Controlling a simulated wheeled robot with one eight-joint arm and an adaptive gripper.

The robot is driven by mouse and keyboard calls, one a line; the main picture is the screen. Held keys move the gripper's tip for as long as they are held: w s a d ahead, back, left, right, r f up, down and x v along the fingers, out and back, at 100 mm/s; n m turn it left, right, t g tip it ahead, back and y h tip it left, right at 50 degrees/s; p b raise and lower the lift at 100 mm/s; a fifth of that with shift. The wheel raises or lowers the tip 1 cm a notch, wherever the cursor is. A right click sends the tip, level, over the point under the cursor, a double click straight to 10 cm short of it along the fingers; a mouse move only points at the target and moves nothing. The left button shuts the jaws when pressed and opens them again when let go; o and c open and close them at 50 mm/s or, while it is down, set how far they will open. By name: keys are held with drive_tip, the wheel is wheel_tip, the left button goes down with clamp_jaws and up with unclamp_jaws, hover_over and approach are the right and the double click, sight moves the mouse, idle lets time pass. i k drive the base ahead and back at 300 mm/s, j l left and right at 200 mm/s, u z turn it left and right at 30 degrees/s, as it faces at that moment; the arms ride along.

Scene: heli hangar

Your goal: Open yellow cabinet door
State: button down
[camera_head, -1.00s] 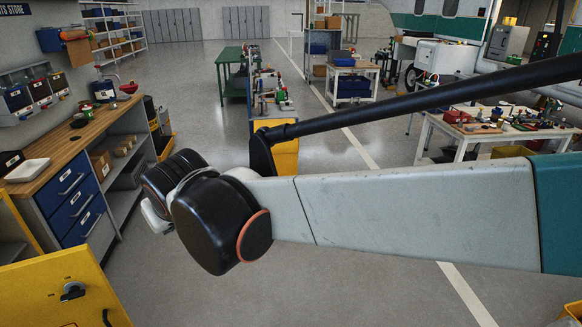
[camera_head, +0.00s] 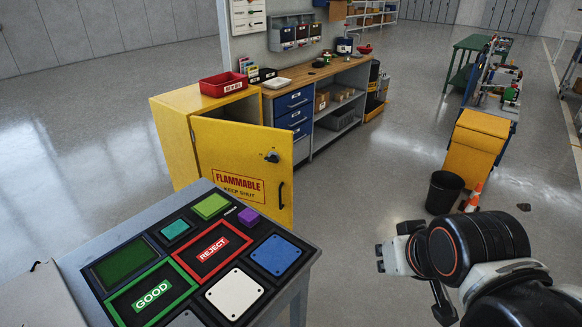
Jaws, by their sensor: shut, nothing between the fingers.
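The yellow cabinet (camera_head: 172,128) stands left of centre, beside the end of the workbench. Its door (camera_head: 228,150) carries a red FLAMMABLE label, a dark round latch (camera_head: 271,157) and a black handle (camera_head: 282,195). The door stands swung out from the body, with a dark gap showing behind its top edge. Most of the inside is hidden by the door. My gripper (camera_head: 381,258) is shut and empty at the lower right, over the floor. It is well to the right of the door and apart from the handle.
A grey table (camera_head: 309,246) with GOOD and REJECT panels stands in front of the cabinet. A red tray (camera_head: 224,84) sits on the cabinet. A black bin (camera_head: 444,192) and orange cone (camera_head: 473,198) stand beyond my arm. Floor between door and bin is clear.

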sight(231, 155)
drive_tip(key=l+u, duration=0.1)
drive_tip(key=u, duration=1.4)
drive_tip(key=i+l, duration=0.2)
drive_tip(key=l, duration=0.35)
drive_tip(key=i+l, duration=0.15)
drive_tip(key=l, duration=0.35)
drive_tip(key=i+l, duration=0.15)
drive_tip(key=l, duration=0.4)
drive_tip(key=i+l, duration=0.2)
drive_tip(key=l, duration=0.35)
drive_tip(key=i+l, duration=0.2)
drive_tip(key=l, duration=0.35)
drive_tip(key=i+l, duration=0.15)
drive_tip(key=l, duration=0.35)
drive_tip(key=i+l, duration=0.15)
drive_tip(key=l, duration=0.4)
drive_tip(key=i+l, duration=0.2)
drive_tip(key=l, duration=0.35)
drive_tip(key=u, duration=0.05)
